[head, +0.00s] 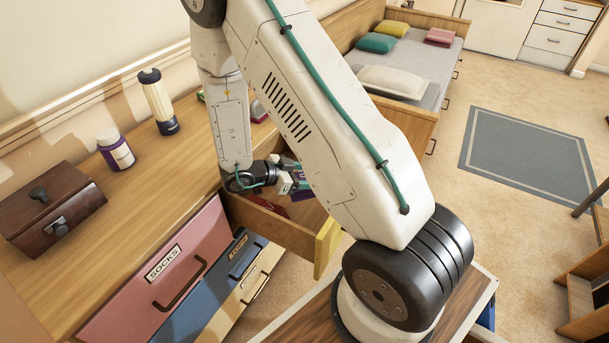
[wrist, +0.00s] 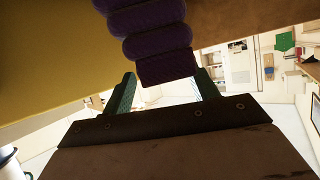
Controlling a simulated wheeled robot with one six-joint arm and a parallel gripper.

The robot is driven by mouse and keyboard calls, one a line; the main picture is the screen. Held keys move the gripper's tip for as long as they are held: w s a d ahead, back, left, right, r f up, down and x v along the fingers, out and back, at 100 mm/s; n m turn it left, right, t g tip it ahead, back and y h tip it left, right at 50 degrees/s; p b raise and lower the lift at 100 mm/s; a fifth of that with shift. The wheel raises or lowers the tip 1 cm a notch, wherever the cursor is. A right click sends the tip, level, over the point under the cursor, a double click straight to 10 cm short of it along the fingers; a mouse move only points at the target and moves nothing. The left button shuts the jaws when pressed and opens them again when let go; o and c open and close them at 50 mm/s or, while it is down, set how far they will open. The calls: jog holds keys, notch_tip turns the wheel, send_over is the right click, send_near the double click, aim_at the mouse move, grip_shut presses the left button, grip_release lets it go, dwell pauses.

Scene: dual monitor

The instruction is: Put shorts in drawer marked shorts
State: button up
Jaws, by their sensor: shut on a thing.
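My gripper (head: 291,186) is over the open drawer with a yellow front (head: 326,246), partly hidden behind my arm. In the wrist view its green fingers (wrist: 166,74) are shut on a purple, rolled or folded cloth (wrist: 143,28), which I take to be the shorts. A little of the purple cloth (head: 298,194) shows in the head view. Something red (head: 274,207) lies inside the open drawer. I see no label on the yellow drawer front from here. A pink-red drawer (head: 160,275) is marked SOCKS and is closed.
A blue drawer (head: 203,293) and a cream drawer (head: 246,292) have labels too small to read. The wooden top (head: 150,195) holds a brown box (head: 50,210), a purple-white bottle (head: 115,150) and a taller bottle (head: 158,102). A bed (head: 420,60) stands behind.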

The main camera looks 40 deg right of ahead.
jog(key=shift+f, duration=0.1)
jog(key=shift+f, duration=0.4)
jog(key=shift+f, duration=0.1)
jog(key=shift+c, duration=0.2)
jog(key=o, duration=1.3)
jog(key=shift+r, duration=0.5)
jog(key=v, duration=0.7)
jog(key=shift+a+r, duration=0.25)
